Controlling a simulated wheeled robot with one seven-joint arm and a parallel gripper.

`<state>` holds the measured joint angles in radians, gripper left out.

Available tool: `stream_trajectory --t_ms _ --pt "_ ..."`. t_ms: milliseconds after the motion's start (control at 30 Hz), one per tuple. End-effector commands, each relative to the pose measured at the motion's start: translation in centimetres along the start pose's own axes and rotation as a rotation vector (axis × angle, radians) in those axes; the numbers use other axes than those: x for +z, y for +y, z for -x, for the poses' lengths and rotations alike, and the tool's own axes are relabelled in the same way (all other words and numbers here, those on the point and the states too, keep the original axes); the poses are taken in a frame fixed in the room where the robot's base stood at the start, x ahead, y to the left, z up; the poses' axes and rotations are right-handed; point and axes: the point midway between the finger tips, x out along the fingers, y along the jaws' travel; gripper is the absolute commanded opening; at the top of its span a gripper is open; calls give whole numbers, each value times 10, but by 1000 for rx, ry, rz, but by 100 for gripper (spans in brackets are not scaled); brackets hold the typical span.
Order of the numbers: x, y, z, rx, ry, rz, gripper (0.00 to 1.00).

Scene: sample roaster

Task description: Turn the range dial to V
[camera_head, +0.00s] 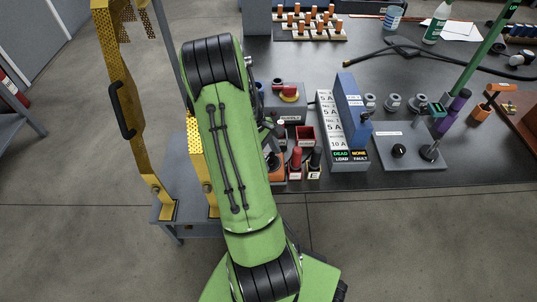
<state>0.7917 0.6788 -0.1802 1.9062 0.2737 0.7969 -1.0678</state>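A small black round knob (399,150) sits on a flat grey panel (425,162) at the right of the dark bench. It looks like a dial, but I cannot confirm that it is the range dial. Its pointer direction and any V mark are too small to read. My green arm rises in front of the bench's left part and stands well left of this knob. My gripper does not show clearly; the arm's large green link hides what lies behind it. I cannot see anything held.
A purple and green post (446,118) rises beside the knob. A yellow frame (125,95) stands left.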

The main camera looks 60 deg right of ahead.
Motion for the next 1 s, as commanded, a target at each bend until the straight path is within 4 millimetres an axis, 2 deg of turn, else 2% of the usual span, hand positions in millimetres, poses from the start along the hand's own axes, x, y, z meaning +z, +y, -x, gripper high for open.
stream_trajectory --t_ms 33,300,667,1000 --pt "0 0 0 0 0 0 59" --pt "0 0 0 0 0 0 17" --pt "0 1 1 -22 1 -53 16" --pt "1 2 2 -119 0 -287 16"
